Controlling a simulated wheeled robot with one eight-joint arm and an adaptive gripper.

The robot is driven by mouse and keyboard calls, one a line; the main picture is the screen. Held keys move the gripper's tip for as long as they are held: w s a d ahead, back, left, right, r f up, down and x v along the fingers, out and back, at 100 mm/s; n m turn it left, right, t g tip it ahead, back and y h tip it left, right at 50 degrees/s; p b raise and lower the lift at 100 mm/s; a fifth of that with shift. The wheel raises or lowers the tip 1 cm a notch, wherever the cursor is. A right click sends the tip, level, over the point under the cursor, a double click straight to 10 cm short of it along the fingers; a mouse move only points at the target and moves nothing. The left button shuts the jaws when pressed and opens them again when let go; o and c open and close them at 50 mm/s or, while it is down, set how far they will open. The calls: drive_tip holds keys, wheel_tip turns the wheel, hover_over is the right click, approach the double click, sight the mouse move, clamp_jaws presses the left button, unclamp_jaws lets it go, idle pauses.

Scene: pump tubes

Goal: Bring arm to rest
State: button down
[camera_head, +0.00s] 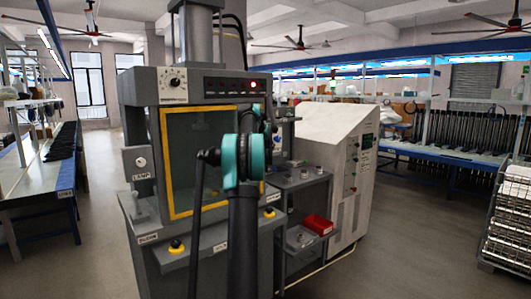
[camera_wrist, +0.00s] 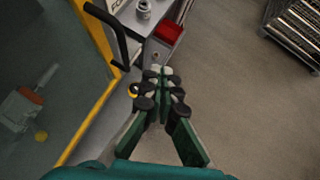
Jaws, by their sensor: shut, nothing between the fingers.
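My gripper (camera_wrist: 163,85) shows in the wrist view with its green fingers closed together and nothing between them. It points down past the machine's front edge, with floor and part of a shelf beyond it. In the head view my arm stands up in front of the machine, with a dark link and teal joints; my gripper cannot be made out there. The machine (camera_head: 188,87) is grey with a yellow-framed window (camera_head: 163,165), which also shows at the left of the wrist view (camera_wrist: 97,100). My arm hides part of the window's right side.
A side shelf (camera_head: 298,180) with small metal parts and a red bin (camera_head: 318,224) stands right of the machine. A white cabinet (camera_head: 340,125) is behind it. A wire rack (camera_head: 508,220) stands at far right, a long bench (camera_head: 30,180) at left.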

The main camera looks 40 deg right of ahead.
drive_tip(key=s+a+f+m+y, duration=0.1)
drive_tip(key=s+a+f+m, duration=0.3)
drive_tip(key=a, duration=0.8)
drive_tip(key=s+a+f+m+t+y, duration=0.15)
drive_tip(key=s+a+f+m, duration=0.35)
drive_tip(key=a, duration=0.7)
drive_tip(key=s+a+f+m+y, duration=0.1)
drive_tip(key=a+f+m+y, duration=0.15)
drive_tip(key=a+f, duration=0.7)
drive_tip(key=s+a+f+m+y, duration=0.1)
drive_tip(key=s+a+f+m, duration=0.2)
drive_tip(key=s+a+f, duration=0.3)
drive_tip(key=s+a+f+m+y, duration=0.1)
drive_tip(key=s+a+f+m, duration=0.3)
drive_tip(key=s+a, duration=0.6)
drive_tip(key=s+a+f+m+y, duration=0.1)
drive_tip(key=s+a+f+m, duration=0.3)
drive_tip(key=s, duration=1)
drive_tip(key=a+f+g, duration=0.1)
drive_tip(key=a+f, duration=0.2)
drive_tip(key=a, duration=0.2)
drive_tip(key=shift+s+f, duration=0.2)
drive_tip(key=shift+f, duration=0.15)
